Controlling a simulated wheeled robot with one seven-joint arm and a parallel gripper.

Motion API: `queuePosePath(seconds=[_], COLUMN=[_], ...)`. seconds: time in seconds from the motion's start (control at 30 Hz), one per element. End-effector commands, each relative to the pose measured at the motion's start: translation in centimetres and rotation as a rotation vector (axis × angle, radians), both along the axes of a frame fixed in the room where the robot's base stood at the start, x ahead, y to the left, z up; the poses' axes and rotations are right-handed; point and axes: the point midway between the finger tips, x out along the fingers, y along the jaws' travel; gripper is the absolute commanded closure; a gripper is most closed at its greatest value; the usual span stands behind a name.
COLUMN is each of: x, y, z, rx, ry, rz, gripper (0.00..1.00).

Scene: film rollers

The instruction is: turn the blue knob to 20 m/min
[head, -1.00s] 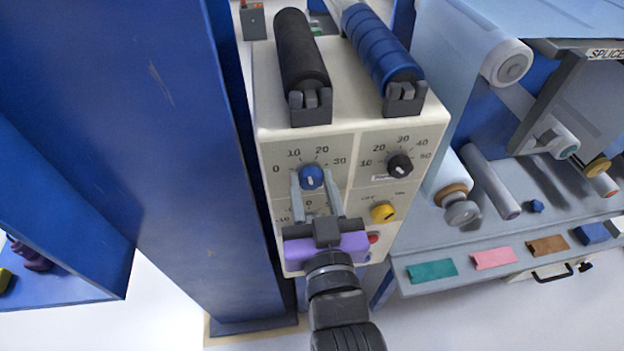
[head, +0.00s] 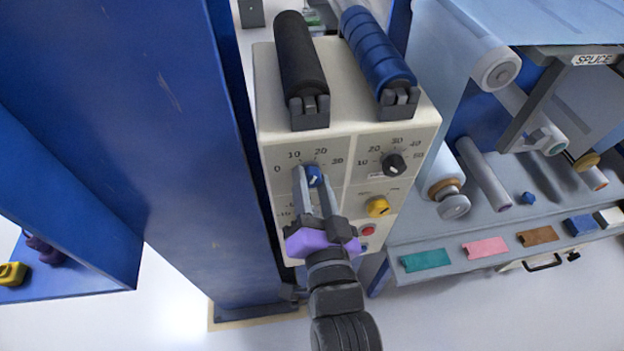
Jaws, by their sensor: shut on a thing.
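The blue knob (head: 314,174) is at the upper left of the cream control panel (head: 345,205). Its dial has printed marks 0, 10, 20 and 30. The knob's short white line tilts up and to the right, roughly toward the 20 mark; the exact reading is too small to tell. My gripper (head: 309,177), with grey fingers and a purple body, reaches up from below and is shut on the blue knob. The fingers partly cover the knob's sides and the lower dial below it.
A black knob (head: 394,164) with its own dial is right of the blue one. A yellow knob (head: 378,207) and a red button (head: 368,230) sit below it. Black (head: 301,62) and blue (head: 378,60) rollers lie on top. A blue column (head: 180,160) stands close on the left.

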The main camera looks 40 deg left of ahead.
Motion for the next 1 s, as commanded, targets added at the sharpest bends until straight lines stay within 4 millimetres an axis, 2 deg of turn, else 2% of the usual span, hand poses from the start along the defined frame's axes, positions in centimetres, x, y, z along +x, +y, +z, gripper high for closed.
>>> queuePosePath(seconds=[0.43, 0.47, 0.53, 0.57, 0.87, 1.0], x=[0.04, 0.04, 0.04, 0.04, -0.03, -0.7], y=[-0.03, -0.03, -0.02, -0.02, -0.07, -0.9], z=[0.05, 0.05, 0.04, 0.04, 0.0, -0.19], rx=[0.006, 0.006, 0.006, 0.006, 0.005, 0.005], ry=[0.005, 0.005, 0.005, 0.006, 0.005, 0.005], rz=[-0.001, -0.001, -0.001, -0.001, -0.001, -0.001], gripper=[1.0, 0.57, 0.43, 0.41, 0.41, 0.41])
